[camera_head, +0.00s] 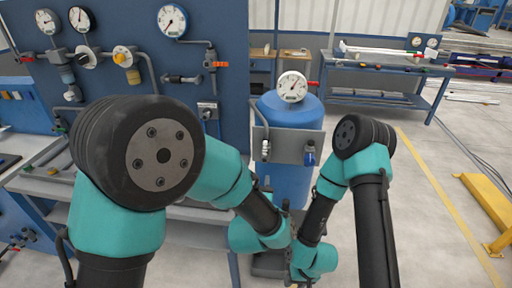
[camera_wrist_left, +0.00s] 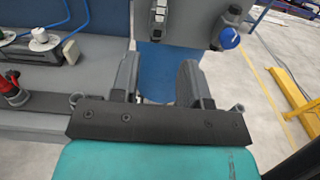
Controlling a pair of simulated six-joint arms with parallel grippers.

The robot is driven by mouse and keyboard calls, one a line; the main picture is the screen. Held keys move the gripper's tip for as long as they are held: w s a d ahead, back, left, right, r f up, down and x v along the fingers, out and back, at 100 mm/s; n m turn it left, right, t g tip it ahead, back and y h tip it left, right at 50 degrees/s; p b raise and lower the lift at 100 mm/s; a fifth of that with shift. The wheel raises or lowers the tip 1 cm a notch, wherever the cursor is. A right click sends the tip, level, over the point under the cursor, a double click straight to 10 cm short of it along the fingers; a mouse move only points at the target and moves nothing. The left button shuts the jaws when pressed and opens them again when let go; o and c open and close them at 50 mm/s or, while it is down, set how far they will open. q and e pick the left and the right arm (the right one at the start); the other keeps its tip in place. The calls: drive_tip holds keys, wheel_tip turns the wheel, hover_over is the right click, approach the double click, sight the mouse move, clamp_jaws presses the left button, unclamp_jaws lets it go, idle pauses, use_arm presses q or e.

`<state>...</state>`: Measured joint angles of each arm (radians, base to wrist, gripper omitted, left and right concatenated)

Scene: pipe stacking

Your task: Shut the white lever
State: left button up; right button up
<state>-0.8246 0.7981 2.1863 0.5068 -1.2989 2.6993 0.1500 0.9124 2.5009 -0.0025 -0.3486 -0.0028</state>
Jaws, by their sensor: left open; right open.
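A grey plate (camera_head: 290,146) is on the front of a blue tank (camera_head: 290,112). A small valve with a whitish lever (camera_head: 265,150) is on the plate's left part, and a blue-handled valve (camera_head: 310,155) is on its right part. My left gripper (camera_wrist_left: 159,66) is open and empty, below the plate and apart from the lever. In the head view it is mostly hidden by my arm. My right gripper (camera_head: 302,282) is low at the bottom edge, partly cut off.
A blue gauge panel (camera_head: 215,100) with pipes and valves stands at the left, behind a grey bench (camera_head: 180,212). A round gauge (camera_head: 292,87) tops the tank. A blue table (camera_head: 375,98) is at the back right, and a yellow rail (camera_head: 490,200) is at the right. Floor is clear between.

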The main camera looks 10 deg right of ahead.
sight(265, 148)
use_arm(q)
drive_tip(key=shift+s+d+r+n, duration=0.1)
drive_tip(key=shift+r+n, duration=0.15)
drive_tip(key=shift+n, duration=0.05)
drive_tip(key=x, duration=1.7)
drive_tip(key=shift+d+r, duration=0.1)
drive_tip(key=shift+d, duration=0.05)
drive_tip(key=shift+c, duration=0.3)
clamp_jaws()
